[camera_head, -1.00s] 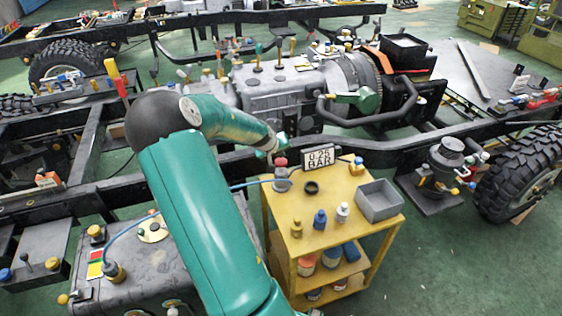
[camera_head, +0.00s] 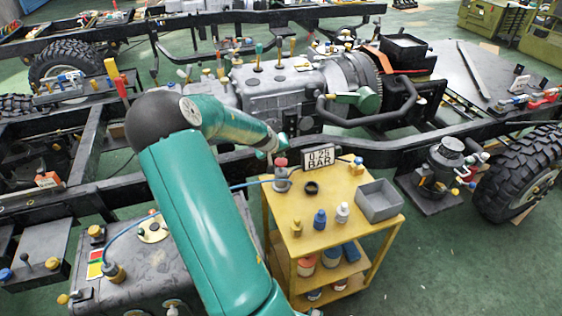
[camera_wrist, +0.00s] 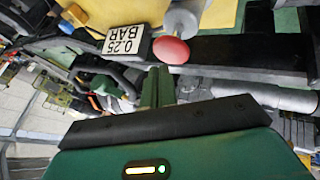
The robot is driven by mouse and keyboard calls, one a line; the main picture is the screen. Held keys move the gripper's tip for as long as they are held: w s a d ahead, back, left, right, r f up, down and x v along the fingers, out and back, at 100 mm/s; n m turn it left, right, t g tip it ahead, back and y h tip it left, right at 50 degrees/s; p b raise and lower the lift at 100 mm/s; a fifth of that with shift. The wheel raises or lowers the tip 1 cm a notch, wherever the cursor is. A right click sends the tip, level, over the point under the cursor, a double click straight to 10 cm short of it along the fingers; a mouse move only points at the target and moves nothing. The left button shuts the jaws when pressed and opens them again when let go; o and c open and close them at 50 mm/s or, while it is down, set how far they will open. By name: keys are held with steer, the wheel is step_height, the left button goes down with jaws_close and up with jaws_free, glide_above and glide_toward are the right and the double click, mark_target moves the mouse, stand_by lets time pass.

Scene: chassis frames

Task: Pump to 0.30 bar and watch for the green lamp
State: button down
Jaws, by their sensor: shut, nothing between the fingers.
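The hand pump (camera_head: 282,183) stands at the back left of the yellow cart, with a red knob (camera_head: 281,162) on top. The knob also shows in the wrist view (camera_wrist: 171,50). The display (camera_head: 319,158) beside it reads 0.25 BAR; it is upside down in the wrist view (camera_wrist: 124,40). My gripper (camera_head: 277,148) is just above the knob in the head view. In the wrist view its shut, empty fingers (camera_wrist: 158,86) point toward the knob; whether they touch it I cannot tell. No lit green lamp can be made out on the chassis or cart.
A blue hose (camera_head: 250,184) runs left from the pump behind my arm. The yellow cart (camera_head: 327,222) holds small bottles, a black ring (camera_head: 311,188) and a grey bin (camera_head: 379,201). A grey tank (camera_head: 150,270) bears a red-yellow-green label (camera_head: 95,264). The chassis rail passes close behind the cart.

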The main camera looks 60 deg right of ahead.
mark_target(281, 161)
steer(key=shift+f, duration=0.4)
steer(key=shift+f, duration=1.15)
stand_by(1.4)
steer(key=shift+r, duration=1.6)
steer(key=shift+r, duration=0.1)
steer(key=shift+r, duration=2.45)
steer(key=shift+a, duration=0.15)
